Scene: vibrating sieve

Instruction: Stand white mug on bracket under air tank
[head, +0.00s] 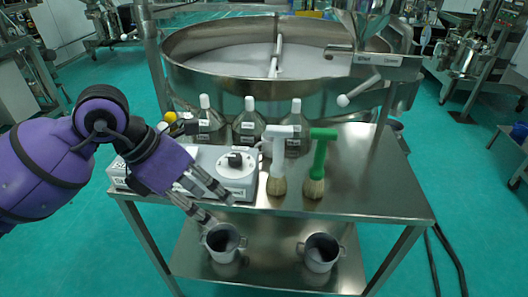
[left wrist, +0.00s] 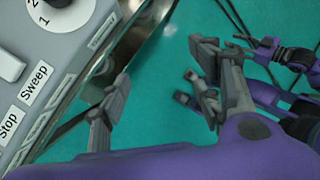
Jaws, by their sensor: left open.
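No clearly white mug, air tank or bracket can be made out. My left gripper (head: 220,208) is open and empty, pointing down to the right past the front of the control box, just above the left mug in the picture. In the left wrist view its fingers (left wrist: 160,80) are spread over the green floor. Other purple parts with grey fingers show at the right there, possibly my right gripper (left wrist: 192,88).
The control box (head: 237,185) stands on the steel table (head: 380,190). A white-handled brush (head: 276,165) and a green-handled brush (head: 319,160) stand beside it. Three white-capped bottles (head: 249,122) stand behind. The large round sieve (head: 230,85) is further back. The table's right side is clear.

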